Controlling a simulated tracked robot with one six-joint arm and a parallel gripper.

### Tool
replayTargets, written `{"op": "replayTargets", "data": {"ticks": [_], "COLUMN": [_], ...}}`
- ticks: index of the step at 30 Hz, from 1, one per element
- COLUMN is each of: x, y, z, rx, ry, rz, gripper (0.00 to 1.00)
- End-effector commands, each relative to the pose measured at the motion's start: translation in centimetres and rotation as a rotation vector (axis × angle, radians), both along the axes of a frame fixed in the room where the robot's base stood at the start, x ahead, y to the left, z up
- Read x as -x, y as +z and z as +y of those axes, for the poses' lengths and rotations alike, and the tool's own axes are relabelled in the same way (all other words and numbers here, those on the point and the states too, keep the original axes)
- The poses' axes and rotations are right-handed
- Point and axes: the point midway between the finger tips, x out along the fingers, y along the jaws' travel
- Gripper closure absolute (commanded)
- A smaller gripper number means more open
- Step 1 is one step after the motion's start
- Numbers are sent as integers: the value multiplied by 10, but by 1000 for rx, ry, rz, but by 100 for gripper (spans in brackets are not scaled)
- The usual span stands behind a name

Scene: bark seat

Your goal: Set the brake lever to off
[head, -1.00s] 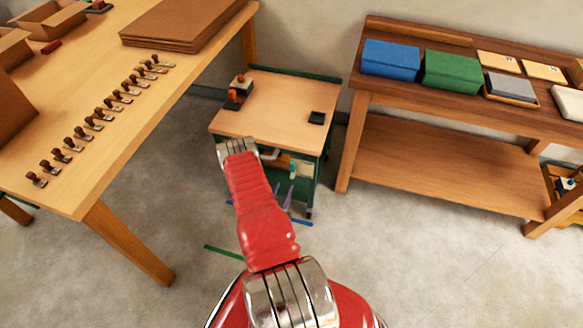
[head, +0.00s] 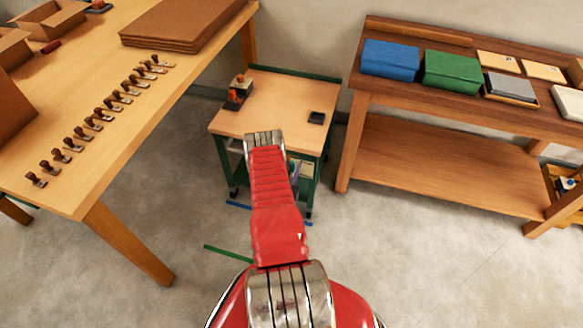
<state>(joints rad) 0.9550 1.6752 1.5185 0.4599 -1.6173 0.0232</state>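I cannot pick out the brake lever for certain. A small cart (head: 275,108) with a light wood top and green frame stands against the wall, in the middle of the head view. On its top left are two small dark blocks with orange parts (head: 237,91), too small to tell whether either is a lever. My red arm with its metal wrist rises in front of the cart and covers much of its front and lower part. My gripper is hidden beyond the wrist, so its fingers do not show.
A long table (head: 115,135) with a row of small dark-handled clamps stands at left. A wooden bench (head: 440,165) with blue and green boxes stands at right. Green and blue strips mark the floor before the cart.

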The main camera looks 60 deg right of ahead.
Motion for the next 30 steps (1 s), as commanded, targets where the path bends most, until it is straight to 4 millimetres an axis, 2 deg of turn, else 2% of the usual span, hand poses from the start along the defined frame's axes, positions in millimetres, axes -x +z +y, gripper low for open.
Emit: {"op": "replayTargets", "data": {"ticks": [6,14,30], "x": [-3,-3,-2], "y": [0,0,0], "z": [-15,-16,-16], "rx": [1,0,0], "ry": [1,1,0], "rz": [-1,0,0], "gripper": [65,65,100]}}
